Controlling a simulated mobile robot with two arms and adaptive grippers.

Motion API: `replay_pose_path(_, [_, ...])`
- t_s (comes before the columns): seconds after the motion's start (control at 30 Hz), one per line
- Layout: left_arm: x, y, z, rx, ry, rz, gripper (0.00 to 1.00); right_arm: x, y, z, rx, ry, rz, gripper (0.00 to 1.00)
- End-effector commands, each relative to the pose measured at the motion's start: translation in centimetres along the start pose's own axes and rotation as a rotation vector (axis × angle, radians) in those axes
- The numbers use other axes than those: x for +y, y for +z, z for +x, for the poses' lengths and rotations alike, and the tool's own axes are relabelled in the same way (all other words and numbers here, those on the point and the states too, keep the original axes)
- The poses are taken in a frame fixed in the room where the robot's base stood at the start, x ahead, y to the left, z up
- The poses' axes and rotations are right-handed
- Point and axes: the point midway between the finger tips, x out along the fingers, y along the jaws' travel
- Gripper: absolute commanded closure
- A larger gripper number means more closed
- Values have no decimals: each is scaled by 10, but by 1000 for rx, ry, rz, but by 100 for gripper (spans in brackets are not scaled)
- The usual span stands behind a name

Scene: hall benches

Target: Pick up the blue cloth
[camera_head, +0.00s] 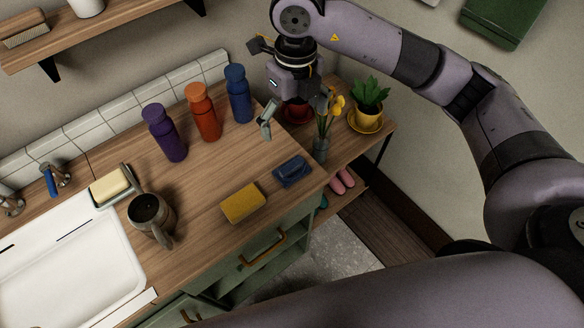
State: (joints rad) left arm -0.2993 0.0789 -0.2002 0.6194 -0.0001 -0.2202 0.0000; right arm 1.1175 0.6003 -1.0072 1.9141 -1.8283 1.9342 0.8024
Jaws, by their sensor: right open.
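The blue cloth (292,171) lies folded on the wooden counter, near its right end. My right gripper (293,116) hangs above the back right part of the counter, behind the cloth in the picture and apart from it. Its fingers are spread and nothing shows between them that it holds. The cloth is in plain view. My left gripper is not in view.
A yellow sponge (243,204) lies left of the cloth. A mug (147,211), purple (165,133), orange (202,112) and blue (238,94) bottles stand farther left. Yellow flowers (322,130) and a potted plant (368,98) stand near my right gripper.

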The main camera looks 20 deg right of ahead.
Motion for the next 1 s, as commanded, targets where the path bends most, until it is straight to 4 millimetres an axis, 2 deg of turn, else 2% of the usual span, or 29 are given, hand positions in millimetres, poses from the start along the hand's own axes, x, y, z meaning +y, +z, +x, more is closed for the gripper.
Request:
replay_pose_path(0.07, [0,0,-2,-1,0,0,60,-7,-1,4,8,-27,11,6])
replay_pose_path(0.17, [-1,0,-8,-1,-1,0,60,-8,-2,19,13,-32,13,6])
replay_pose_path(0.4, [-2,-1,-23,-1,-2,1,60,-8,-3,72,13,-29,11,6])
replay_pose_path(0.6, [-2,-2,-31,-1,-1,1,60,-8,-2,107,11,-26,11,6])
replay_pose_path(0.8, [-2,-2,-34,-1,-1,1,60,-8,-2,121,9,-26,9,6])
replay_pose_path(1.0, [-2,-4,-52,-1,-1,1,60,-1,-2,144,11,-25,10,6])
